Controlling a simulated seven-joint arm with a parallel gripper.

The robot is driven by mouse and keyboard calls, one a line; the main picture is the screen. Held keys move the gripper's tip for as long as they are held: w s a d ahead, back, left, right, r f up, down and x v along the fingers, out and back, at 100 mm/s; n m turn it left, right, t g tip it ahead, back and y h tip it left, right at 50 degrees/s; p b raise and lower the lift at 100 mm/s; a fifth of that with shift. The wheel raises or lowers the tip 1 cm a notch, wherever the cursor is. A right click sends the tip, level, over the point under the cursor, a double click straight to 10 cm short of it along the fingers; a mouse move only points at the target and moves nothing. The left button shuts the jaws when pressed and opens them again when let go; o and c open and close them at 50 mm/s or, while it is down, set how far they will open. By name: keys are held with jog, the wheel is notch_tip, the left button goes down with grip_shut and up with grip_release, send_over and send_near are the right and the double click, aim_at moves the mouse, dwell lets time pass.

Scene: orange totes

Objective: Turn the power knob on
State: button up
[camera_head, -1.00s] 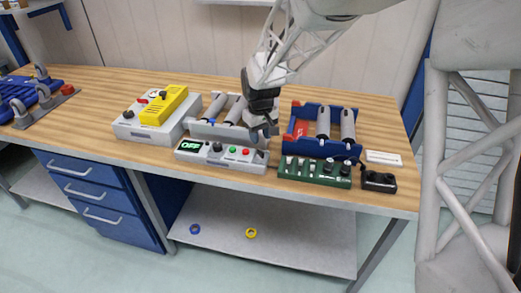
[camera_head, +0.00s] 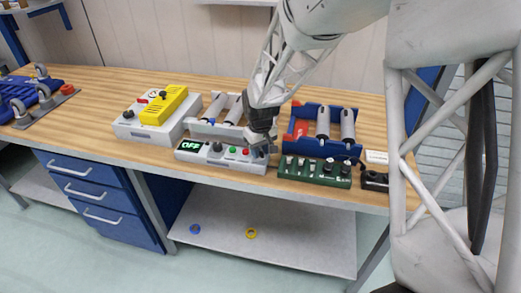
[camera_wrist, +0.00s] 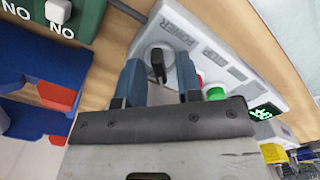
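The white control box (camera_head: 222,158) sits near the front edge of the bench. Its display (camera_head: 191,145) reads OFF in green. The black power knob (camera_wrist: 158,65) is at the box's end, beside the printed word POWER, in the wrist view; my gripper hides it in the head view. My gripper (camera_wrist: 160,68) has its two blue fingers apart, one on each side of the knob, with small gaps seeming to show. In the head view my gripper (camera_head: 259,143) is low over the right end of the box.
A green switch box (camera_head: 314,171) and a blue roller stand (camera_head: 316,145) are just right of my gripper. Another roller stand (camera_head: 213,131) is behind the control box. A grey box with a yellow block (camera_head: 164,104) is to the left. A red button and a green button (camera_wrist: 215,94) sit near the knob.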

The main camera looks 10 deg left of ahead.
grip_shut()
jog(key=shift+m, duration=0.4)
jog(key=m, duration=1.1)
jog(key=shift+m, duration=0.3)
jog(key=m, duration=0.5)
jog(key=shift+m, duration=0.3)
